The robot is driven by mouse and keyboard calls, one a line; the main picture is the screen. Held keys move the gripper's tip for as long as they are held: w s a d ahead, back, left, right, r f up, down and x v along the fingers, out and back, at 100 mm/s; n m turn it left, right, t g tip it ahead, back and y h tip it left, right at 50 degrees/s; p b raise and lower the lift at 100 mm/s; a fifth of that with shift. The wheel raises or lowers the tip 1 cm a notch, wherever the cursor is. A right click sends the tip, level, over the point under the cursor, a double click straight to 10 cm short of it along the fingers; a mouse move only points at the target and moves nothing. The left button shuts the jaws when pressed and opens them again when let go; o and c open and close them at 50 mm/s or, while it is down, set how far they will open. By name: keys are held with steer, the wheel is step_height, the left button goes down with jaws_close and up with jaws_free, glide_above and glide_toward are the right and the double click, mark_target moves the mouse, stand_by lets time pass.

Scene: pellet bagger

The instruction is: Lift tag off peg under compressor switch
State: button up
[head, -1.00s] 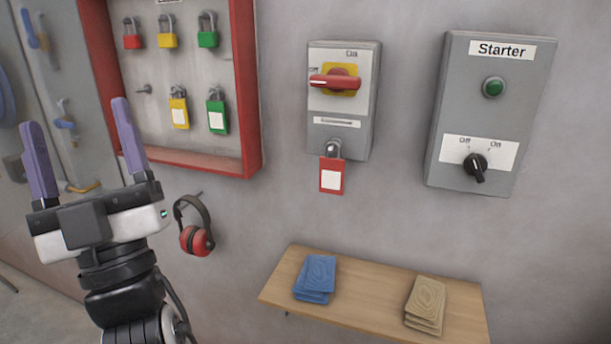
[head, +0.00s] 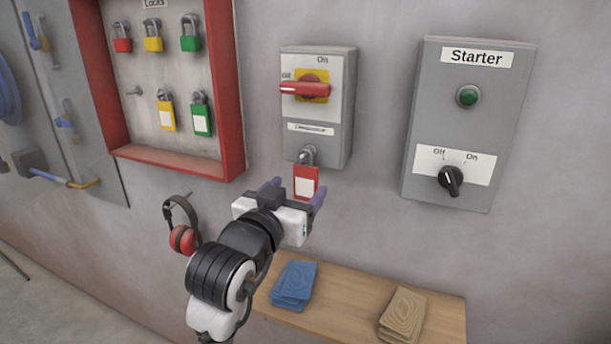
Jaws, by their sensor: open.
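The red tag (head: 306,182) with a white label hangs on the peg (head: 308,156) under the compressor switch (head: 319,120). It looks like a padlock body, and its lower end is partly hidden by my gripper. My gripper (head: 297,189) is open, with its purple fingers pointing toward the wall. In the picture one finger is left of the tag and the other is at its lower right. I cannot tell whether the fingers reach around the tag or touch it.
The red-framed lock board (head: 232,90) with several padlocks is at the left. Red ear defenders (head: 183,238) hang below it. The Starter box (head: 467,122) is at the right. A wooden shelf (head: 345,301) with blue cloths (head: 294,285) and tan cloths (head: 403,313) lies below.

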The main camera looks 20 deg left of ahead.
steer(key=w+p, duration=0.2)
steer(key=w, duration=0.4)
steer(key=shift+d, duration=0.1)
steer(key=shift+w+f+p, duration=0.2)
steer(key=shift+w+p, duration=0.1)
steer(key=shift+w, duration=0.15)
steer(key=c, duration=1)
steer(key=shift+c, duration=0.3)
steer(key=shift+r+b, duration=0.15)
steer(key=shift+b, duration=0.25)
steer(key=b, duration=0.8)
glide_toward(305, 181)
steer(key=s, duration=0.6)
steer(key=shift+w+r+p, duration=0.15)
steer(key=shift+r+p, duration=0.5)
steer(key=shift+r, duration=0.15)
